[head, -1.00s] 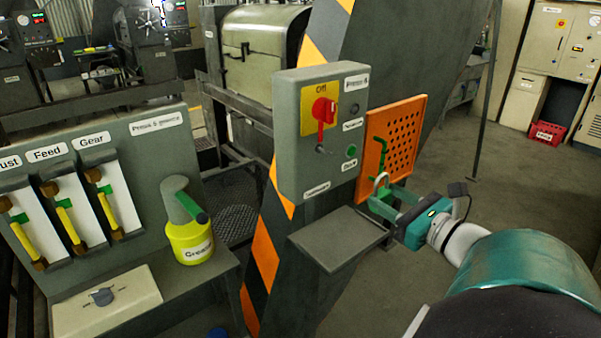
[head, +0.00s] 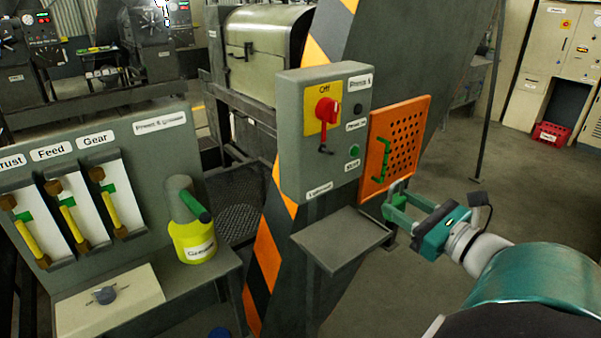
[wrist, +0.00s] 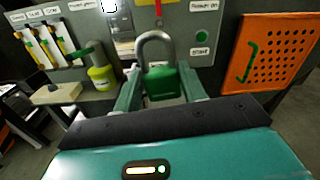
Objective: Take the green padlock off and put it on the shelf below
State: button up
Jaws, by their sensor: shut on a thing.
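The green padlock (wrist: 162,82) is held between the two green fingers of my gripper (wrist: 163,96) in the wrist view. Its grey shackle points up. In the head view my gripper (head: 397,199) is shut on it, in front of the lower part of the orange panel; the padlock is small there and mostly hidden by the fingers. The grey shelf (head: 342,240) is below the control box (head: 318,160), to the left of my gripper. The red switch handle (head: 325,110) on the box carries no padlock that I can see.
The orange perforated panel (head: 405,140) with a green hook stands behind my gripper. The shelf top is bare. A striped post (head: 262,265) rises behind the shelf. A yellow grease can (head: 192,240) stands on the bench at left. The floor at right is open.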

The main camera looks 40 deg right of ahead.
aim_at(401, 204)
jog(key=shift+s+d, duration=0.1)
jog(key=shift+s, duration=2.25)
